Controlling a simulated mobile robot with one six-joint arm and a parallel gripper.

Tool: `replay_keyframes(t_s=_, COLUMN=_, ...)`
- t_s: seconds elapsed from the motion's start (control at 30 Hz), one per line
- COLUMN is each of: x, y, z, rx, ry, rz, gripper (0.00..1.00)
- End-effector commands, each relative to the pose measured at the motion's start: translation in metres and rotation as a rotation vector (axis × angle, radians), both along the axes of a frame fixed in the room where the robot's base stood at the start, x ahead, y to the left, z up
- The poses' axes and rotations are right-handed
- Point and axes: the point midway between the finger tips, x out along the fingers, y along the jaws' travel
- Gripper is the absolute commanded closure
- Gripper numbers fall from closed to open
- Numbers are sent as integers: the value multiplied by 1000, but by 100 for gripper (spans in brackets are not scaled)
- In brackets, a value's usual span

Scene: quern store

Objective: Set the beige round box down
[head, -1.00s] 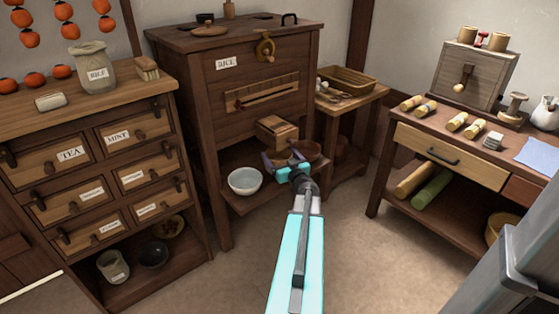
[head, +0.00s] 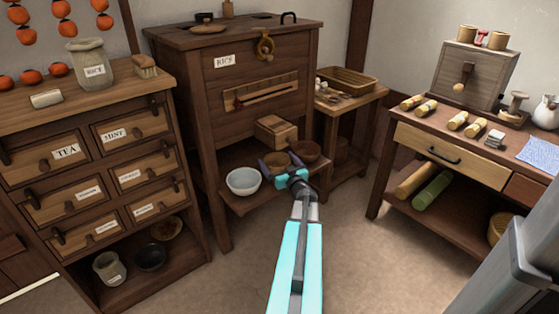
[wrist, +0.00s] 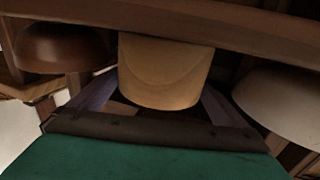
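The beige round box (wrist: 165,72) is between the two fingers of my gripper (head: 281,165), which press against its sides in the wrist view. In the head view the box (head: 276,159) shows small, over the low front shelf (head: 246,204) of the rice cabinet. It sits between a white bowl (head: 243,181) on the left and a brown bowl (head: 307,151) on the right. The wrist view shows the brown bowl (wrist: 60,48) and the white bowl (wrist: 285,100) on either side. I cannot tell whether the box's underside touches the shelf.
A drawer chest (head: 95,170) is at left, and a side table (head: 350,105) and workbench (head: 450,150) at right. Open floor lies in front.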

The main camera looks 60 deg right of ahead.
Motion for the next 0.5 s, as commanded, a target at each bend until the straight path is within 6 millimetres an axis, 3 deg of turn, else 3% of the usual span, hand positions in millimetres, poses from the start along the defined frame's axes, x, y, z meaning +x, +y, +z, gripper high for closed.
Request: replay_keyframes(t_s=0.5, x=-6, y=5, z=4, rx=1, ry=1, rz=-1, gripper=0)
